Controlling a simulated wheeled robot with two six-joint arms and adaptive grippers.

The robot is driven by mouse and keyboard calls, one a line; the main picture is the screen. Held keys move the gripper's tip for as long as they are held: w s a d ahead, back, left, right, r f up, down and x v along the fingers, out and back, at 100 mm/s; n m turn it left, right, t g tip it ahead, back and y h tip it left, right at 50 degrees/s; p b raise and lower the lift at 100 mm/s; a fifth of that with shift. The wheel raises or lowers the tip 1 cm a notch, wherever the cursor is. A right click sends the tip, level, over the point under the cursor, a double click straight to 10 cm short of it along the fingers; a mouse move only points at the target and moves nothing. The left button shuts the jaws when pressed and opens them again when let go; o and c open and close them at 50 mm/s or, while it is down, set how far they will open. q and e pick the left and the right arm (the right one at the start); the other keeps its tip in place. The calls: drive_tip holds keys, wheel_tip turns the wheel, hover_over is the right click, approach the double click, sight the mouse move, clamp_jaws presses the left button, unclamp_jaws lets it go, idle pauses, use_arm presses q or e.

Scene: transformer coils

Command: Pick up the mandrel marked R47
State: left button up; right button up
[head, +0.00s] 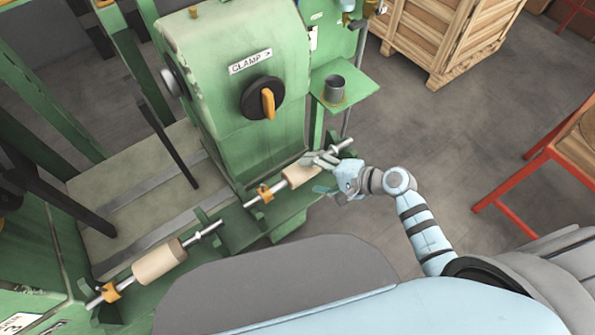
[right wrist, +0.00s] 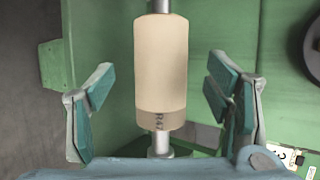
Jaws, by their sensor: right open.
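The mandrel marked R47 (right wrist: 160,75) is a cream cylinder on a metal shaft, centred in the right wrist view with its mark near the lower end. In the head view it is the right-hand mandrel (head: 297,176), on the green machine's front ledge. My right gripper (right wrist: 160,105) is open, with one finger on each side of the mandrel and a gap on both sides. In the head view my right gripper (head: 325,172) is at the mandrel's right end. A second cream mandrel (head: 158,261) rests farther left. My left gripper is not in view.
The green machine (head: 235,150) has a CLAMP knob (head: 263,98) with an orange handle. A grey cup (head: 334,88) stands on a green side shelf (head: 357,86). A wooden crate (head: 440,35) is at the back right, a red-framed table (head: 540,160) at the right. Floor between them is clear.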

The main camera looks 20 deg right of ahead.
sight(307, 174)
drive_tip(key=x, duration=0.5)
drive_tip(key=shift+a, duration=0.3)
drive_tip(key=shift+d, duration=0.1)
clamp_jaws()
